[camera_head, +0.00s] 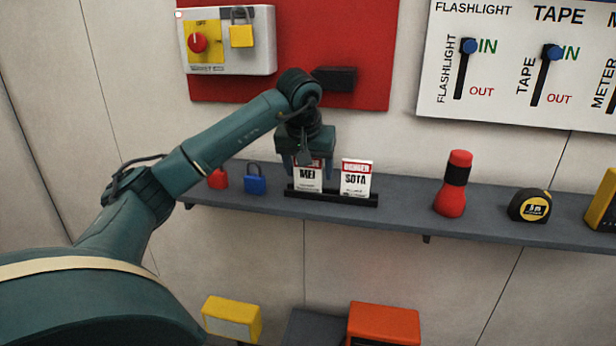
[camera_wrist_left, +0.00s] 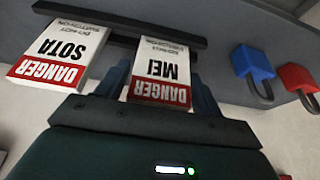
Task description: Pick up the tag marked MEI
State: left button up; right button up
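The tag marked MEI (camera_head: 307,182) is a white card with a red DANGER band, upright in a dark holder (camera_head: 350,198) on the shelf. Beside it on the right stands a like tag marked SOTA (camera_head: 356,180). My left gripper (camera_head: 309,172) points down over the MEI tag, its blue fingers on either side of it. In the left wrist view the MEI tag (camera_wrist_left: 164,72) lies between the fingers, with what looks like a small gap at the sides, so the gripper looks open. The gripper hides the tag's top edge in the head view. My right gripper is not in view.
On the shelf (camera_head: 400,208), a red padlock (camera_head: 218,179) and a blue padlock (camera_head: 255,181) stand left of the holder. A flashlight (camera_head: 454,184) and a tape measure (camera_head: 530,206) stand to the right. A lockout box (camera_head: 228,42) hangs on the red panel above.

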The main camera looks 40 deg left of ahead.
pick_arm(q)
jog(key=c, duration=0.7)
jog(key=shift+c, duration=0.2)
